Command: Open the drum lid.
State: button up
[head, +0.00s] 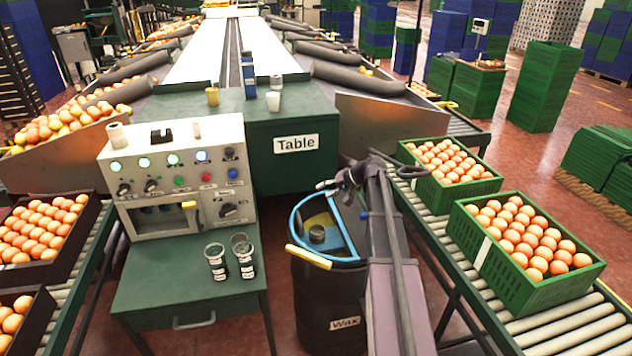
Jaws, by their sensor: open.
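The dark drum (312,308), labelled "Wax", stands upright on the floor between the green table and the right conveyor. Its top has a blue-rimmed lid (296,221) with a yellow handle (308,257) at the front left edge. A small dark round piece shows in the top. I cannot tell whether the lid is fully shut. My gripper (328,186) is open and empty above the far side of the drum, apart from the yellow handle. My arm hides the drum's right side.
A control panel (178,215) and two labelled jars (215,262) stand on the green table left of the drum. Green crates of oranges (527,240) sit on the right roller conveyor. The metal chute and the "Table" block (270,170) stand behind the drum.

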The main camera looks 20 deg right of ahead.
jog(key=s+a+f+g+h, duration=0.1)
jog(key=s+a, duration=0.2)
jog(key=a, duration=0.1)
jog(key=s+a+f+n+g+h, duration=0.1)
jog(key=s+a+f, duration=0.1)
jog(key=s+a, duration=0.2)
jog(key=s+a+f+n+g+h, duration=0.1)
jog(key=s+a+f+g, duration=0.1)
jog(key=s+a, duration=0.2)
jog(key=shift+s+a, duration=0.2)
jog(key=shift+a, duration=0.85)
jog(key=s+a+f+n+g+h, duration=0.1)
jog(key=s+a+h, duration=0.25)
jog(key=s, duration=0.45)
jog(key=s+a+f+n+g+h, duration=0.1)
jog(key=s+a+h, duration=0.1)
jog(key=s+a, duration=0.35)
notch_tip(320, 180, up, 12)
jog(key=s+d+p, duration=0.1)
jog(key=d+p, duration=0.1)
jog(key=p, duration=1.1)
jog(key=shift+s+r, duration=0.25)
jog(key=shift+d, duration=0.1)
